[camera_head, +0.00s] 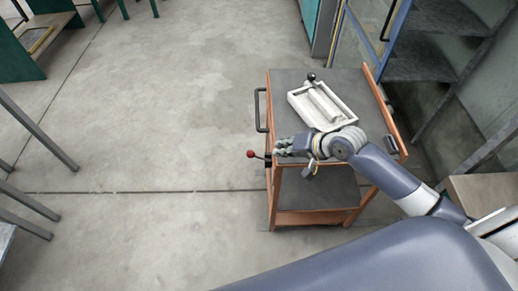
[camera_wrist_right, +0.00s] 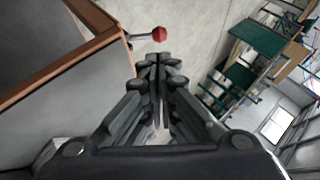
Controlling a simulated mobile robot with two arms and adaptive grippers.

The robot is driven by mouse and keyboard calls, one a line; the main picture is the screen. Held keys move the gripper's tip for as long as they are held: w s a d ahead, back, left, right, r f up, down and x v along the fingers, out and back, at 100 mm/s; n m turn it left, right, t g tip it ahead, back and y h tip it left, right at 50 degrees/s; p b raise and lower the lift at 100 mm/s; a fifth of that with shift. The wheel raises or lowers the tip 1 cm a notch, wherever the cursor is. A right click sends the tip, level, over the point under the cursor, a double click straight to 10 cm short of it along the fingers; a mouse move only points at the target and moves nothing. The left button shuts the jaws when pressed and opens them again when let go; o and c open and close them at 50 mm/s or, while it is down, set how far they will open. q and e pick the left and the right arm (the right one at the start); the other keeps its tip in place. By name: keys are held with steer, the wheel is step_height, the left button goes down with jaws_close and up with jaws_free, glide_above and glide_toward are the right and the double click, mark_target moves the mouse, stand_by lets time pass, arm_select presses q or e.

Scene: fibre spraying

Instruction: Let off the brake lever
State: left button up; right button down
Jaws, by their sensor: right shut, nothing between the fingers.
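The brake lever has a red knob (camera_head: 250,153) and sticks out from the left side of an orange cart (camera_head: 269,190) in the head view. In the right wrist view the red knob (camera_wrist_right: 159,34) is just beyond my fingertips, on a thin rod from the cart's edge. My right gripper (camera_head: 279,150) reaches over the cart's near left corner. In the right wrist view its fingertips (camera_wrist_right: 157,62) are together and empty, apart from the knob. My left gripper is in neither view.
A white tray (camera_head: 345,121) with a roller (camera_head: 322,104) and a black-knobbed handle (camera_head: 311,77) lies on the cart's dark top. A black push handle (camera_head: 258,110) is on the cart's left side. Shelving (camera_head: 440,20) stands to the right.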

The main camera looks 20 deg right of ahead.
mark_target(258, 157)
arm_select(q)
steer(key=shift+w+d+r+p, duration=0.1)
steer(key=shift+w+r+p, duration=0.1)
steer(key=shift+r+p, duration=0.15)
arm_select(e)
steer(key=x, duration=1.2)
steer(key=shift+w, duration=0.2)
